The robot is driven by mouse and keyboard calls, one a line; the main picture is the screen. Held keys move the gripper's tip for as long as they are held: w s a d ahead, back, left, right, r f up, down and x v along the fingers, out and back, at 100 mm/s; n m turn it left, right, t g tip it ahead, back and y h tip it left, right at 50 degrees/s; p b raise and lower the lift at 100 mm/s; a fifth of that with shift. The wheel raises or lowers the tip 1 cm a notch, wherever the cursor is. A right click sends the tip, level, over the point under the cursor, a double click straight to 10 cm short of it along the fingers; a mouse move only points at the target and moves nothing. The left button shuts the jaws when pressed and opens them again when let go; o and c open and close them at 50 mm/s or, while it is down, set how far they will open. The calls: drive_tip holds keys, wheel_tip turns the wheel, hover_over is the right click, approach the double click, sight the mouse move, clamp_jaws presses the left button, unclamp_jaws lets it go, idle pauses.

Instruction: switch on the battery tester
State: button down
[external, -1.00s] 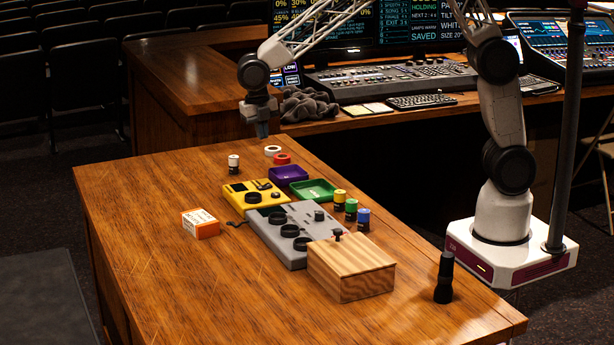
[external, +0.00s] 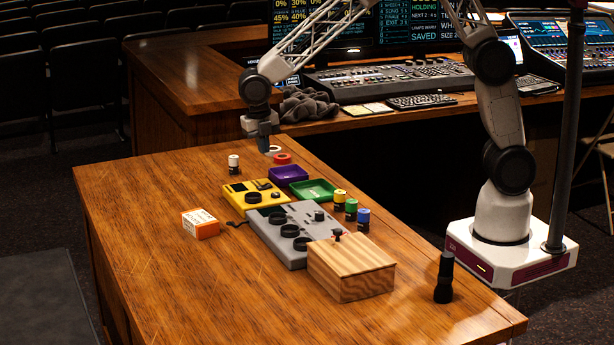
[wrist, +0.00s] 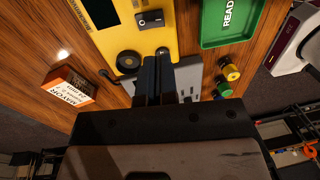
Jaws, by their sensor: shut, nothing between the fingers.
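A yellow device (external: 273,197), which looks like the battery tester, lies flat on the desk. In the wrist view the yellow device (wrist: 146,42) shows a dark display (wrist: 100,12), a small switch (wrist: 150,20) and a round black knob (wrist: 128,58). I cannot tell the switch's position. My gripper (external: 264,151) is shut and empty, above the desk behind the yellow device in the external view. In the wrist view the shut fingers (wrist: 157,62) overlap the yellow device's edge, pointing toward the switch side.
A grey unit with round black parts (external: 270,235) and a wooden box (external: 350,272) stand in front. The desk's left side is clear.

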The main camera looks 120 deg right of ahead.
sight(265, 186)
drive_tip(key=f, duration=0.6)
drive_tip(key=s+f, duration=0.1)
drive_tip(key=f, duration=0.2)
drive_tip(key=shift+s+f, duration=0.1)
drive_tip(key=shift+f, duration=0.25)
drive_tip(key=shift+f, duration=0.2)
idle(0.3)
drive_tip(key=shift+w+r, duration=0.3)
drive_tip(key=shift+w, duration=0.35)
drive_tip(key=shift+r, duration=0.2)
wheel_tip(265, 186, up, 14)
drive_tip(key=s, duration=0.1)
drive_tip(key=shift+s+f, duration=0.2)
drive_tip(key=shift+s, duration=0.1)
idle(0.5)
idle(0.4)
